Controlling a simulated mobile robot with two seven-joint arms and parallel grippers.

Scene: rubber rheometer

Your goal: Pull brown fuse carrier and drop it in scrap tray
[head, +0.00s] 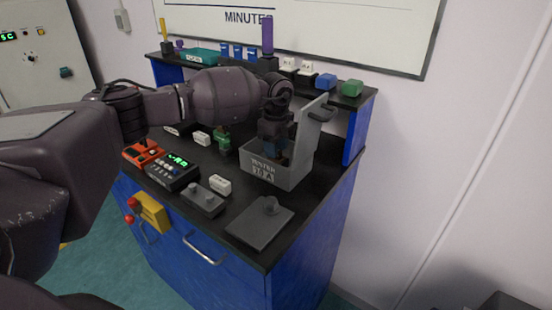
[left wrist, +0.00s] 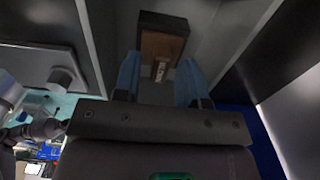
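The brown fuse carrier (left wrist: 163,50) shows in the left wrist view as a brown block with a dark top and a small pale label. It sits inside the open grey tester box (head: 275,175), whose lid stands raised at the right. My left gripper (head: 273,148) points down into this box. In the left wrist view its two blue fingers (left wrist: 158,80) are apart, with the carrier ahead between their tips and no clear contact. In the head view, the fingers and box wall hide most of the carrier. My right gripper is out of view. I cannot identify the scrap tray for certain.
A dark container (head: 500,302) is cut off at the lower right; its contents are hidden. A grey plate with a knob (head: 262,220), a black meter (head: 172,170) and a green part (head: 223,140) lie on the bench. A shelf (head: 345,100) with small boxes stands behind.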

